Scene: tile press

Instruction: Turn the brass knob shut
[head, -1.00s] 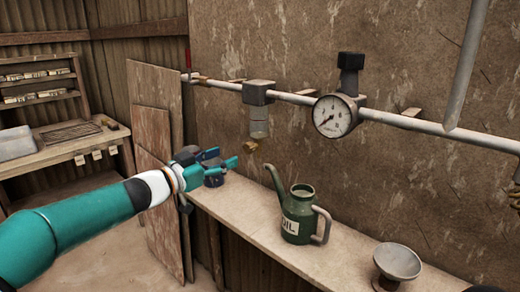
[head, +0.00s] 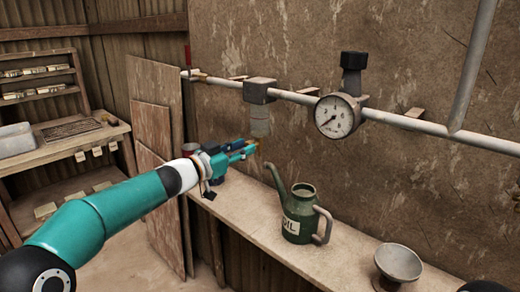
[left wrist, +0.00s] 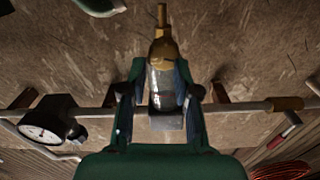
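The brass knob (left wrist: 163,46) is under the clear glass bowl of a unit hung on the pipe. In the left wrist view its brass body and thin stem point to the top of the picture, beyond my fingertips. My left gripper (left wrist: 160,68) is open, with one finger on each side of the bowl and knob; I cannot tell whether either finger touches. In the head view my left gripper (head: 248,147) is just below the glass bowl (head: 260,122), and the knob is mostly hidden behind the fingers. My right gripper is not in view.
The white pipe (head: 405,122) runs along the wall with a dial gauge (head: 335,117). The green oil can (head: 299,215) stands on the shelf (head: 258,225), its spout close to my left gripper.

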